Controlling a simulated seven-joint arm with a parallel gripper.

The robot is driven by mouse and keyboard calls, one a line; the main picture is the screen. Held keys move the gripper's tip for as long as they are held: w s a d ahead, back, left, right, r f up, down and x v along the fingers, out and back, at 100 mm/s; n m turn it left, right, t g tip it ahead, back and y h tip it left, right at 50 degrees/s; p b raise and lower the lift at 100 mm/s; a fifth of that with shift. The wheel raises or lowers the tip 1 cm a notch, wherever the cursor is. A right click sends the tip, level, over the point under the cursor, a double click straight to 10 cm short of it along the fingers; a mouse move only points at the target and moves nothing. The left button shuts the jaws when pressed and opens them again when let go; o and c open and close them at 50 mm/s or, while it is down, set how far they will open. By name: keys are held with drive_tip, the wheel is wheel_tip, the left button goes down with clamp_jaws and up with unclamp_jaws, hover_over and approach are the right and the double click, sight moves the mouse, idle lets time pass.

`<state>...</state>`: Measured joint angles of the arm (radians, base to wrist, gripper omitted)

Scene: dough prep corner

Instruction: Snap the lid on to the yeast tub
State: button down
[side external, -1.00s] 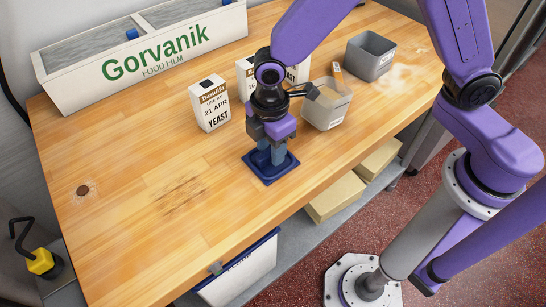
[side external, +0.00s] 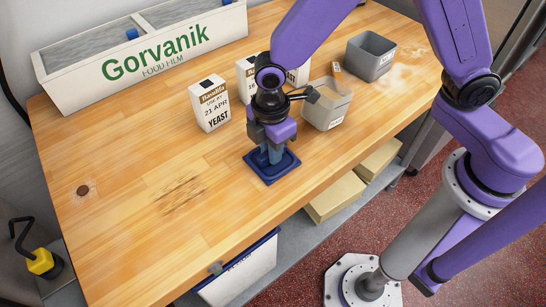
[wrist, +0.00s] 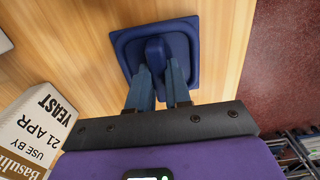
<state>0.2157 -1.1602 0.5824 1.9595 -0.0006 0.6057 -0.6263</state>
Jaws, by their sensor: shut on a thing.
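A dark blue square lid (side external: 287,169) lies flat on the wooden worktop near its front edge. It has a raised rim and an upright grip in its middle; it also shows in the wrist view (wrist: 128,45). My gripper (side external: 269,154) points down over it, and its blue-grey fingers (wrist: 160,77) are shut on that grip. A grey square tub (side external: 325,112) with a white label stands on the worktop behind and to the right, open at the top. A second grey tub (side external: 369,62) stands further back. I cannot read either tub's label.
White yeast cartons (side external: 210,105) stand left of and behind my gripper; one shows in the wrist view (wrist: 35,130). A long Gorvanik film box (side external: 150,55) fills the back left.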

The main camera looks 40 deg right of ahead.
wheel_tip(320, 180, up, 23)
drive_tip(key=w+d+y, duration=0.2)
drive_tip(key=d, duration=2)
drive_tip(key=f, duration=0.4)
drive_tip(key=shift+w+f, duration=0.2)
drive_tip(key=shift+f, duration=0.1)
wheel_tip(320, 180, down, 7)
drive_tip(key=a, duration=0.1)
drive_tip(key=shift+a, duration=0.25)
drive_tip(key=shift+a+f, duration=0.2)
drive_tip(key=shift+f, duration=0.75)
idle(1.5)
